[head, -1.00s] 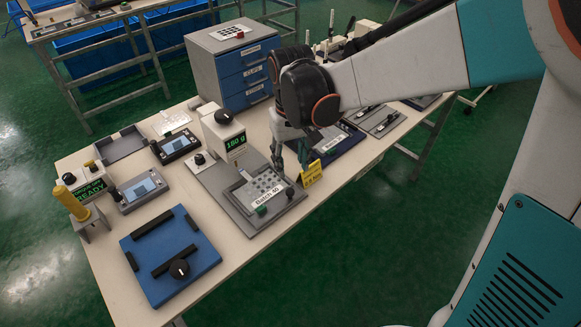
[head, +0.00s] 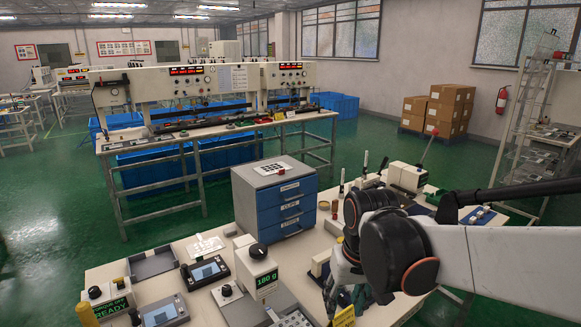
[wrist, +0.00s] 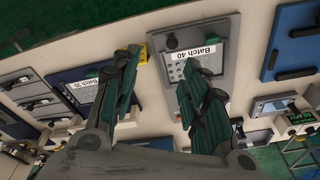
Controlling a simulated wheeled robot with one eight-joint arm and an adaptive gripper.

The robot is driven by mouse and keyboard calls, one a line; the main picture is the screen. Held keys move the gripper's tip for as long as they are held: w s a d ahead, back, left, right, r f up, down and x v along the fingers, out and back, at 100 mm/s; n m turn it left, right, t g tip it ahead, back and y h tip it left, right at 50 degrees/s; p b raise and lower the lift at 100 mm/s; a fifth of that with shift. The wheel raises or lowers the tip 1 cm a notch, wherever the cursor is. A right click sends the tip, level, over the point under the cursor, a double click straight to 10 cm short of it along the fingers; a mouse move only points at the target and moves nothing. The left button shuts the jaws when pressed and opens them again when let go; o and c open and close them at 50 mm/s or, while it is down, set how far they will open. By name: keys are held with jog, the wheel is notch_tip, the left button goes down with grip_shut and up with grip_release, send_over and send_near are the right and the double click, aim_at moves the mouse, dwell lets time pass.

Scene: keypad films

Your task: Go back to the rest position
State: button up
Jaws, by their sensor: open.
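My gripper (head: 345,297) hangs over the right part of the near bench in the head view, its lower end close to the bottom edge of the picture. In the wrist view my gripper (wrist: 162,62) shows two dark green fingers spread wide apart, with nothing between them. The grey fixture labelled "Batch 40" (wrist: 228,62) lies below, partly behind the right finger. A blue fixture (wrist: 57,75) with another batch label lies below the left finger, partly hidden by it. My gripper appears clear above both fixtures.
A blue-drawer cabinet (head: 275,205) stands on the bench behind my gripper. A grey tray (head: 152,264) lies farther left. Green floor (head: 395,155) is open behind the bench.

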jog(key=s+d+r+t, duration=0.2)
jog(key=s+d, duration=0.2)
jog(key=s, duration=0.2)
jog(key=s+d+r+m+t, duration=0.1)
jog(key=s+d+r+t, duration=0.1)
jog(key=s, duration=0.4)
jog(key=shift+d+t+h, duration=0.3)
jog(key=shift+d+t, duration=0.5)
jog(key=shift+d, duration=0.45)
